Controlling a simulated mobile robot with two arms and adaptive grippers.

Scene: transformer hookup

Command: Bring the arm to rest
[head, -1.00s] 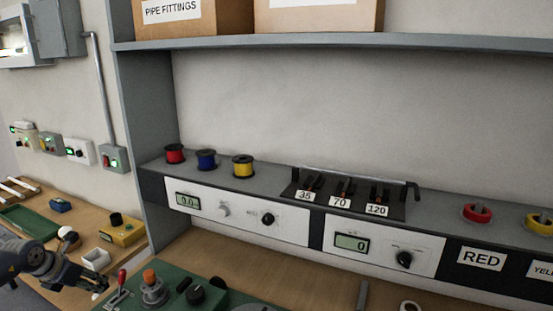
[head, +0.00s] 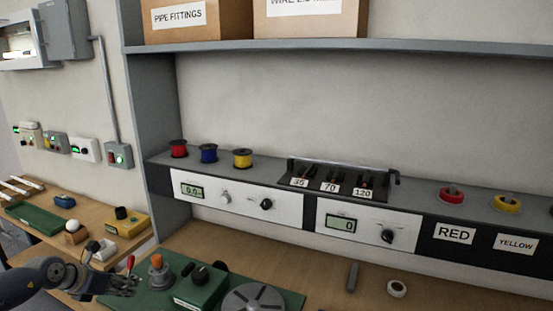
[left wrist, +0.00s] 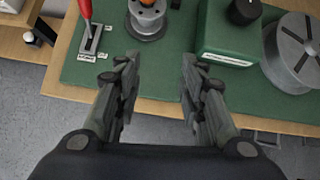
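My left gripper (head: 128,284) is at the lower left of the head view, by the left front of a green board (head: 270,293). In the left wrist view its two fingers (left wrist: 157,82) are apart with nothing between them, over the board's front edge and the grey floor. A red-handled lever (left wrist: 88,22) and a grey post with an orange top (left wrist: 147,18) stand just beyond the fingertips. My right gripper is in neither view.
The board also carries a green box with a black knob (head: 203,285) and a grey slotted disc (head: 255,299). A white tape roll (head: 397,289) lies on the bench. A shelf with red, blue and yellow spools (head: 242,159) runs behind.

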